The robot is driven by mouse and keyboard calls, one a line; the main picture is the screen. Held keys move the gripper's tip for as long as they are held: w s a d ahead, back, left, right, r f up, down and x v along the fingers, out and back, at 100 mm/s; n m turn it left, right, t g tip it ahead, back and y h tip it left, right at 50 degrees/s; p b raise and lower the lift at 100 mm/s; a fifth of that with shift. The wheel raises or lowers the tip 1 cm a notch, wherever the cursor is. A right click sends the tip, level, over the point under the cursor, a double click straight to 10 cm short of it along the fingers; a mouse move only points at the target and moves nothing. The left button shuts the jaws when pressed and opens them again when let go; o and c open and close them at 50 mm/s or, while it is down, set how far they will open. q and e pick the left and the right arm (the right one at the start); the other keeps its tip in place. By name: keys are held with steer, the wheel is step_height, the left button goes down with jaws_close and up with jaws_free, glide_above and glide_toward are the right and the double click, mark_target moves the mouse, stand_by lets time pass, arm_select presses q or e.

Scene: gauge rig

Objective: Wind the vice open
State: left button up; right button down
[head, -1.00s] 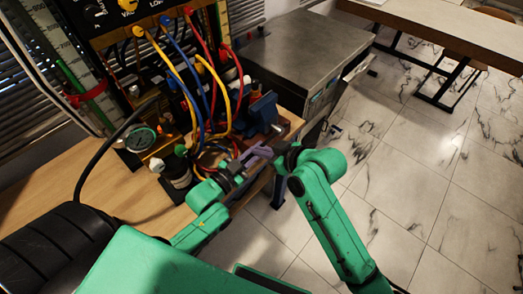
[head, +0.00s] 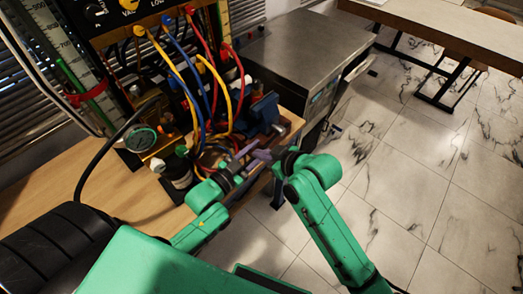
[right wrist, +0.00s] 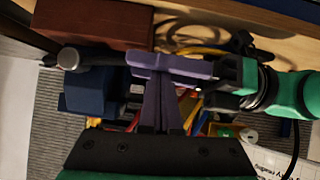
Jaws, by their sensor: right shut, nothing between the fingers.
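The blue vice (head: 264,108) stands on a red-brown block at the bench's right end. It also shows in the right wrist view (right wrist: 88,92), with its grey handle bar and round knob (right wrist: 69,58) beside it. In the head view the handle (head: 278,129) lies at the vice's near right. My right gripper (head: 257,156) is shut and empty, nearer to me than the vice and apart from it. My left gripper (head: 246,151) is close to it; in the right wrist view its purple fingers (right wrist: 172,66) cross at the right fingertips. Whether they touch, or the left is open, is unclear.
Red, blue and yellow hoses (head: 208,88) hang left of the vice. A dark bottle (head: 177,172) and a round gauge (head: 140,138) stand on the wooden bench (head: 110,178). A grey metal cabinet (head: 305,50) is behind. Tiled floor lies open at right.

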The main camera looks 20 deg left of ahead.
arm_select(q)
steer(key=shift+d+r, duration=0.1)
steer(key=shift+r, duration=0.3)
arm_select(e)
steer(key=shift+s+d+f, duration=0.1)
steer(key=shift+s+f, duration=0.05)
steer(key=shift+f, duration=0.2)
